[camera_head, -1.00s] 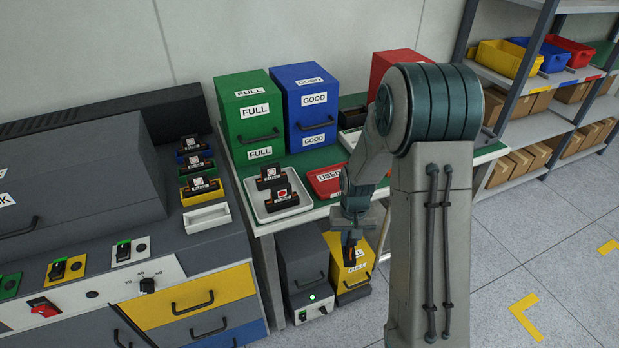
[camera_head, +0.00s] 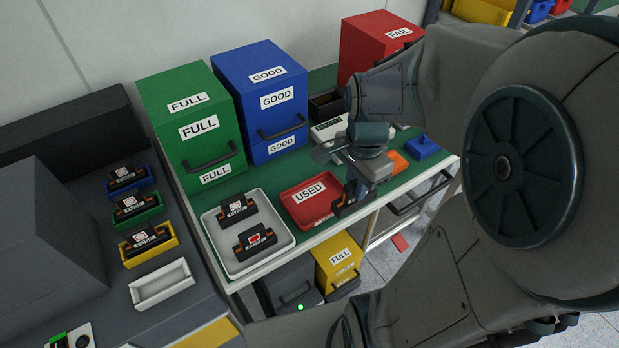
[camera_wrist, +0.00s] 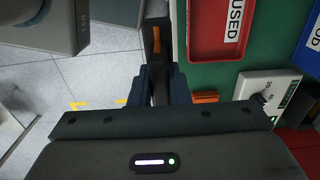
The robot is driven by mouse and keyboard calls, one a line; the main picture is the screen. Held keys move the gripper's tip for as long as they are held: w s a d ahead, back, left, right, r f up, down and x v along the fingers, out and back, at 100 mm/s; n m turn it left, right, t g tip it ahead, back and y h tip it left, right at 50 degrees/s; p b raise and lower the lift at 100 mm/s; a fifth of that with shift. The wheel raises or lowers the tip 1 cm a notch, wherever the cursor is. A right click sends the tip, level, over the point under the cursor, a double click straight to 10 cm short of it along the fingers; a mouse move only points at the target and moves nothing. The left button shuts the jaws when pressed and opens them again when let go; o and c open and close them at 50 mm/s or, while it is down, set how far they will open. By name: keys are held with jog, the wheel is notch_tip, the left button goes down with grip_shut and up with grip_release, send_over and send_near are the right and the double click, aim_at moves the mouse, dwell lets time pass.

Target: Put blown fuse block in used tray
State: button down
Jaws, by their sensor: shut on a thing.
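My gripper (camera_head: 356,184) is shut on a dark fuse block with orange parts (camera_head: 347,204). In the head view the block hangs upright by the front right corner of the red tray labelled USED (camera_head: 291,212). In the wrist view the held fuse block (camera_wrist: 155,42) is left of the used tray (camera_wrist: 192,47), apart from it, with floor behind it. The used tray looks empty. The held block's face is hidden, so I cannot tell its mark. A block with a red mark (camera_head: 255,242) and one with a pale mark (camera_head: 236,207) stand in a white tray (camera_head: 275,217).
Green FULL (camera_head: 190,160) and blue GOOD (camera_head: 282,122) boxes stand behind the trays, with a red FAIL box (camera_head: 362,50) further right. An empty white holder (camera_head: 162,283) lies on the left bench. A yellow FULL box (camera_head: 338,262) stands below the table edge.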

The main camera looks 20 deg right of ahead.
jog(key=shift+w+a+f+p, duration=0.2)
jog(key=shift+w+a+f, duration=0.65)
jog(key=shift+w+f, duration=0.9)
jog(key=shift+w+a+f+p, duration=0.15)
jog(key=shift+w+a+f, duration=0.7)
jog(key=shift+w+f, duration=0.95)
jog(key=shift+w+a+f+p, duration=0.2)
jog(key=shift+w+a+f, duration=0.65)
jog(key=shift+w+f, duration=0.9)
jog(key=shift+s+f, duration=0.15)
jog(key=shift+f, duration=0.15)
jog(key=c, duration=1.4)
grip_release()
jog(key=shift+o, duration=0.2)
